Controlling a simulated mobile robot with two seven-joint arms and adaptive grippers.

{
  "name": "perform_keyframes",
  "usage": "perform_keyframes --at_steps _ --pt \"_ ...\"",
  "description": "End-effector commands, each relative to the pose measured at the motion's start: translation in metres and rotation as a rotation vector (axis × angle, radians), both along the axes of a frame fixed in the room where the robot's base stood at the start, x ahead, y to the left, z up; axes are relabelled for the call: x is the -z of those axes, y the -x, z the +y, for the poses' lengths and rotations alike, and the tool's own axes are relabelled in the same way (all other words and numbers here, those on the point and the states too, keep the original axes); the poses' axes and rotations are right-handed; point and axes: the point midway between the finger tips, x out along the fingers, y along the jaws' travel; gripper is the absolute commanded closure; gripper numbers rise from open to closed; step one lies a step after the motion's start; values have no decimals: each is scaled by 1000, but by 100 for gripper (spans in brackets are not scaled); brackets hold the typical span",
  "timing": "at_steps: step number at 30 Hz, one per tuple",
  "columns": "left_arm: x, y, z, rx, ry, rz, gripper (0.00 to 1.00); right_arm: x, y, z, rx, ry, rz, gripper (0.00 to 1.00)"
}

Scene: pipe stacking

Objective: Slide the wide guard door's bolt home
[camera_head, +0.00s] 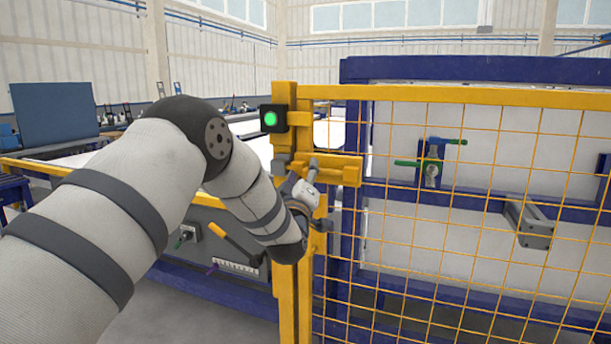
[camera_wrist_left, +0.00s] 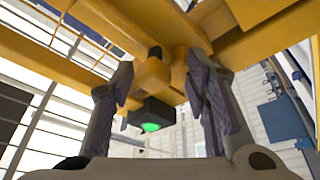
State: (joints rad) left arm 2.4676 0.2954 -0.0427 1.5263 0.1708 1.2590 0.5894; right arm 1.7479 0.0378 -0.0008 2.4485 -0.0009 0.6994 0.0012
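The wide guard door is a yellow frame (camera_head: 440,97) with yellow wire mesh, on the right in the head view. Its yellow bolt (camera_head: 340,170) lies across the post at the door's left edge. My left gripper (camera_head: 308,175) is at the bolt, its fingers partly hidden by my wrist. In the left wrist view its two grey fingers (camera_wrist_left: 158,75) stand apart. A yellow bolt part (camera_wrist_left: 150,78) with a dark end shows between them; I cannot tell whether they touch it. How far the bolt reaches into its keeper is hard to tell. My right gripper is not in view.
A black box with a lit green lamp (camera_head: 270,118) sits on the post above the bolt; the lamp also shows in the left wrist view (camera_wrist_left: 150,127). A green-handled valve (camera_head: 432,163) and a grey block (camera_head: 530,224) are behind the mesh. A yellow lever (camera_head: 234,243) is left of the post.

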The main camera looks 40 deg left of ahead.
Motion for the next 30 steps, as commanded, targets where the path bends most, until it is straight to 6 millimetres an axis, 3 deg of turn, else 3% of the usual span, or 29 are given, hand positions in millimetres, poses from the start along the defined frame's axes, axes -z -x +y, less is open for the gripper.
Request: perform_keyframes --at_steps 7,18,23,30 --pt "5 13 -8 2 1 2 57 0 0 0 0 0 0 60" --pt "29 91 -47 2 2 2 57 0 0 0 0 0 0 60" --pt "32 102 -53 1 1 0 57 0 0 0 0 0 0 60" --pt "32 103 -53 1 -1 -1 57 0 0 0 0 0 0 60"
